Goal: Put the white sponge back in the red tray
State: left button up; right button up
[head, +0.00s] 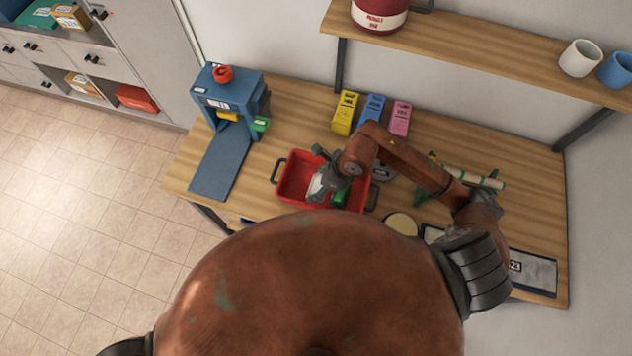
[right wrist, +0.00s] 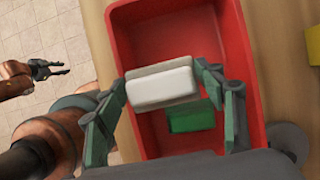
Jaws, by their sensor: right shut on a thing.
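The white sponge (right wrist: 162,87) is a pale block between the fingers of my right gripper (right wrist: 164,82), which is shut on it. In the head view, my right gripper (head: 326,180) is over the red tray (head: 292,172), and the sponge (head: 316,186) is partly hidden by it. In the right wrist view, the red tray (right wrist: 180,22) lies behind the sponge. I cannot tell whether the sponge touches the tray floor. My left gripper (right wrist: 60,70) shows at the left of the right wrist view, open and empty, over the floor. It is not seen in the head view.
A green block (right wrist: 192,117) lies in the tray. A blue machine with a red knob (head: 226,92) stands left of the tray. Yellow (head: 345,112), blue (head: 371,107) and pink (head: 400,117) items stand behind it. A shelf (head: 470,50) overhangs the back.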

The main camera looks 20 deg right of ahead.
aim_at(316, 180)
jog(key=w+f, duration=0.2)
jog(key=f, duration=0.1)
jog(key=w+f, duration=0.1)
jog(key=shift+w+d+f, duration=0.2)
jog(key=shift+w+f, duration=0.05)
jog(key=shift+f, duration=0.15)
notch_tip(316, 180, down, 3)
jog(key=shift+w+p, duration=0.1)
jog(key=shift+p, duration=0.55)
jog(key=shift+f, duration=0.15)
jog(key=shift+f, duration=0.1)
jog(key=o, duration=1)
jog(key=shift+r, duration=0.2)
jog(key=b+v, duration=0.1)
jog(key=v, duration=1)
jog(key=shift+d+r+b, duration=0.15)
jog(key=shift+r+b, duration=0.15)
jog(key=shift+r, duration=0.15)
